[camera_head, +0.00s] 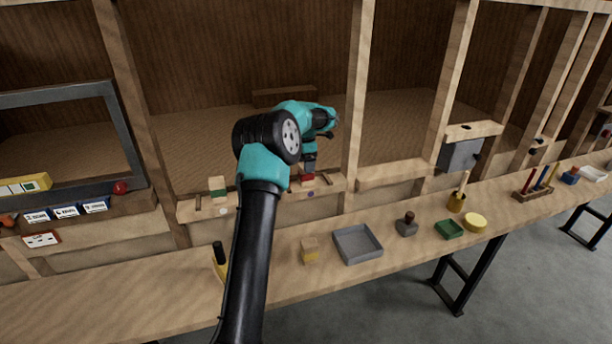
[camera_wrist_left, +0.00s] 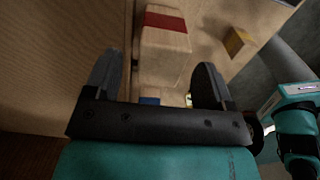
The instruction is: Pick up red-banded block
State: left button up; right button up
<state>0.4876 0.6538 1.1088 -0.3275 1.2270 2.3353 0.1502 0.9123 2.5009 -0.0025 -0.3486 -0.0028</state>
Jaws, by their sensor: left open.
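The red-banded block (camera_head: 307,179) sits on the narrow wooden ledge at the middle of the wall, mostly hidden beneath my left gripper (camera_head: 309,168). In the left wrist view the wooden block (camera_wrist_left: 165,22) shows its red band at the top, ahead of and between my open left fingers (camera_wrist_left: 157,82). The fingers stand on either side with gaps; I see no grip on the block. My right gripper is not in view.
A green-banded block (camera_head: 217,188) sits on the same ledge to the left. On the workbench below stand a yellow-banded block (camera_head: 310,252), a grey tray (camera_head: 358,258), a dark stamp-like block (camera_head: 407,226) and a green tray (camera_head: 449,230). A wall post (camera_head: 357,100) rises just right of my gripper.

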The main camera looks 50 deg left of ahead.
pick_arm(q)
jog(key=shift+f, duration=1.8)
jog(key=shift+c, duration=0.4)
jog(key=c, duration=1)
jog(key=shift+o, duration=0.2)
jog(key=shift+r, duration=0.1)
jog(key=shift+r, duration=1.6)
jog(key=shift+s+d+r, duration=0.1)
jog(key=shift+d+r, duration=0.05)
jog(key=shift+d, duration=0.05)
jog(key=s+d+r, duration=0.1)
jog(key=s+d, duration=0.9)
jog(key=d, duration=0.1)
jog(key=shift+s+d+r, duration=0.15)
jog(key=shift+d, duration=0.25)
